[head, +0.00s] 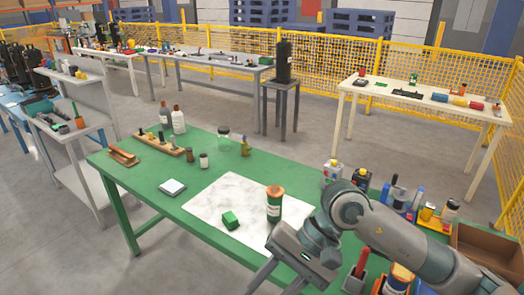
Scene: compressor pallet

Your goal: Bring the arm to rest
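My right arm comes in from the right over the green table (160,190). Its gripper (272,288) hangs low over the table's near side, at the bottom edge of the head view. Its two fingers are apart, with nothing seen between them; the tips are partly cut off by the frame. A dark green can with an orange top (274,204) stands upright on the white sheet (212,205), just beyond the hand. My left gripper is out of view.
Containers, a red-handled tool (361,262) and a cardboard box (488,250) crowd the right, around my arm.

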